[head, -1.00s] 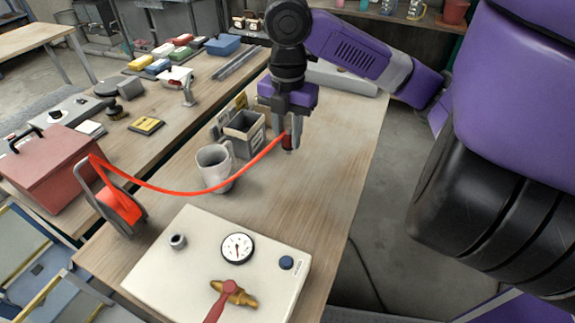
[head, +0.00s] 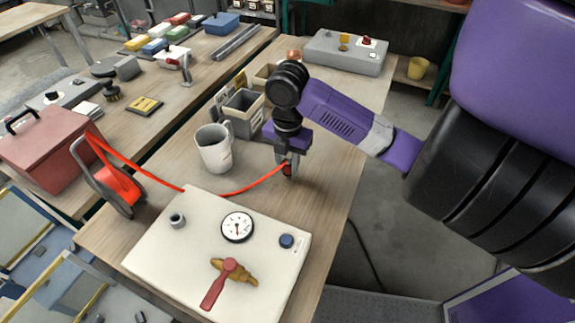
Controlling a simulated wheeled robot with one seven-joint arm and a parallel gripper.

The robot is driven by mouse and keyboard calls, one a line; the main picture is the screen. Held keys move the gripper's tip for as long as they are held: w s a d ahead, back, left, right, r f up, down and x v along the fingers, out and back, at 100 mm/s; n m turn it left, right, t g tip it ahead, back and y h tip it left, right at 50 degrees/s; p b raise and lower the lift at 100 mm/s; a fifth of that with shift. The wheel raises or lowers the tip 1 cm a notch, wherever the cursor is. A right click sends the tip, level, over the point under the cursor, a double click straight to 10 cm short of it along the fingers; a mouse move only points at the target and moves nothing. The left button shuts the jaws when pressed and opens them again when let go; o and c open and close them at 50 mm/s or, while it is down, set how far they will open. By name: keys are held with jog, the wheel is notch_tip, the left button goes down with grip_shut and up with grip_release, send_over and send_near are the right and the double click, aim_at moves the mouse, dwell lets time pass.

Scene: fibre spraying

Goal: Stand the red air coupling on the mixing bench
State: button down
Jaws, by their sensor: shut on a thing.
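The red air coupling (head: 287,170) is between the fingers of my gripper (head: 288,172), which is shut on it. A bright red hose (head: 240,191) runs from the coupling, sagging left over the back edge of the white panel to a reel (head: 113,188) at the bench's left side. The gripper points down over the wooden mixing bench (head: 325,185), right of the white mug and behind the white panel. The coupling is low over the bench top; I cannot tell whether it touches the wood. The fingers partly hide it.
The white panel (head: 190,257) with a gauge (head: 237,227), a blue knob and a red-handled valve (head: 228,272) fills the front of the bench. A white mug (head: 214,148) and grey bins (head: 243,112) stand left of the gripper. A grey box (head: 345,55) stands at the back. Bare wood lies around the gripper.

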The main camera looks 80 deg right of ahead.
aim_at(287, 161)
jog(key=shift+f, duration=0.3)
jog(key=shift+f, duration=0.15)
jog(key=c, duration=1.1)
grip_release()
notch_tip(287, 161, up, 12)
jog(key=shift+r, duration=0.2)
